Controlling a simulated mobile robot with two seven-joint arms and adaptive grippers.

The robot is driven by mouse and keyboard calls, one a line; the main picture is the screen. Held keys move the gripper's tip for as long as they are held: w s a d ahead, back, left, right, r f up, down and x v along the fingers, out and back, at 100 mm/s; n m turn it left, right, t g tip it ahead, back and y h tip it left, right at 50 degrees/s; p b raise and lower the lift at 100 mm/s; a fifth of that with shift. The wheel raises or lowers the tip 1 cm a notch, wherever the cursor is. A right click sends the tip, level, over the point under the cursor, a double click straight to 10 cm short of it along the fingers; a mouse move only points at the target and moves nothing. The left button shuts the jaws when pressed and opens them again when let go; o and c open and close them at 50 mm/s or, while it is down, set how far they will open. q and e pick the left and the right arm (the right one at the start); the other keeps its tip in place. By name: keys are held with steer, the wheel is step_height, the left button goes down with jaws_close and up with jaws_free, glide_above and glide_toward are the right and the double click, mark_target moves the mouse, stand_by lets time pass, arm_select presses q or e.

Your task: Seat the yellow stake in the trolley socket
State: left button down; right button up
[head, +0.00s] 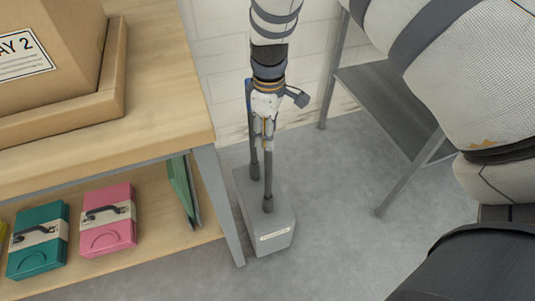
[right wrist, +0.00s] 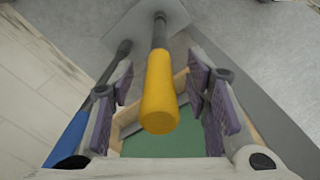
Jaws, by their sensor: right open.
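The yellow stake shows in the right wrist view (right wrist: 159,95) with its thick yellow grip between my right gripper's pads and its grey shaft running down to a grey block. In the head view its dark shaft (head: 268,182) stands upright in the grey block (head: 264,240), its grip mostly hidden by my gripper. My right gripper (head: 264,132) points down over the stake. Its two purple-padded fingers (right wrist: 160,88) are open, one on each side of the grip, with gaps visible. I cannot make out the trolley socket. My left gripper is not in view.
A blue-topped stake (head: 250,105) stands close to the left in the same block; it also shows in the wrist view (right wrist: 75,135). A wooden bench (head: 160,110) with a lower shelf is at left. A grey metal shelf stand (head: 385,105) is at right.

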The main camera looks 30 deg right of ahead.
mark_target(268, 155)
step_height(268, 155, down, 2)
steer(key=shift+f, duration=0.25)
steer(key=shift+r, duration=0.1)
jaws_close()
